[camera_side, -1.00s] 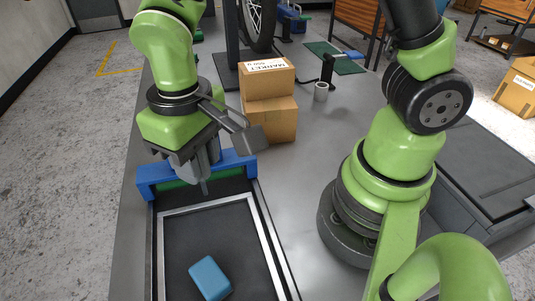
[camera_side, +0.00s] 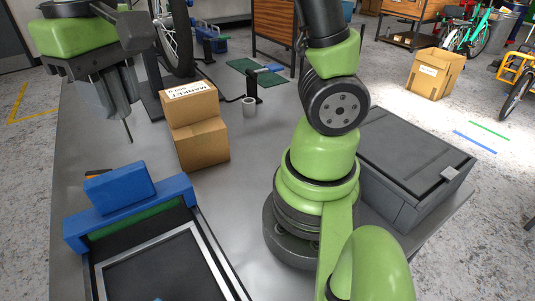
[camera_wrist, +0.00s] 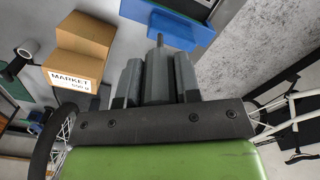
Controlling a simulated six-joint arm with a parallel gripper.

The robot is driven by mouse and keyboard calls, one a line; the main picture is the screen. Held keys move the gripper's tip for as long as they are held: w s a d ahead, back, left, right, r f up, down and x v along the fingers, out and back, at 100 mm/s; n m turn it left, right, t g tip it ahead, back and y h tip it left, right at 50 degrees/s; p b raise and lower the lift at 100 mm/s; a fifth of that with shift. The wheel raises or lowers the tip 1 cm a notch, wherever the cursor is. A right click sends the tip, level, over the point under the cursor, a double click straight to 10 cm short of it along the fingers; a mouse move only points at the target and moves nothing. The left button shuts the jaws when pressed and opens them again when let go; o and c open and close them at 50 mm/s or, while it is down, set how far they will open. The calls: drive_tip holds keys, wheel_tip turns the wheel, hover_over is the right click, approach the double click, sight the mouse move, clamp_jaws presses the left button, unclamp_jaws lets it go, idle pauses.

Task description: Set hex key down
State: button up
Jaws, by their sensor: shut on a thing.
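My gripper (camera_side: 122,98) is in the upper left of the side view, pointing down, high above the bench. It is shut on the hex key (camera_side: 128,130), a thin dark rod whose lower end sticks out below the fingers. In the wrist view my gripper (camera_wrist: 160,78) shows from behind, and a short end of the hex key (camera_wrist: 160,40) stands out between the fingertips. The rest of the key is hidden by the fingers. The key hangs clear of the grey bench (camera_side: 255,180), left of the stacked cardboard boxes (camera_side: 203,145).
A blue block-like part (camera_side: 120,188) stands behind the blue end frame (camera_side: 75,238) of a dark tray with a pale rim (camera_side: 150,248). A dark lidded case (camera_side: 420,160) is at right. The middle bench is clear.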

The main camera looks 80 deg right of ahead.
drive_tip(key=d+m, duration=0.4)
drive_tip(key=d, duration=0.6)
drive_tip(key=s+d+m, duration=0.9)
drive_tip(key=s+d, duration=0.5)
drive_tip(key=d, duration=0.3)
drive_tip(key=shift+w+f, duration=0.15)
drive_tip(key=shift+f, duration=5.2)
drive_tip(key=shift+w+f, duration=0.1)
drive_tip(key=shift+f, duration=5.2)
drive_tip(key=o, duration=0.6)
drive_tip(key=shift+f, duration=0.1)
drive_tip(key=o, duration=0.3)
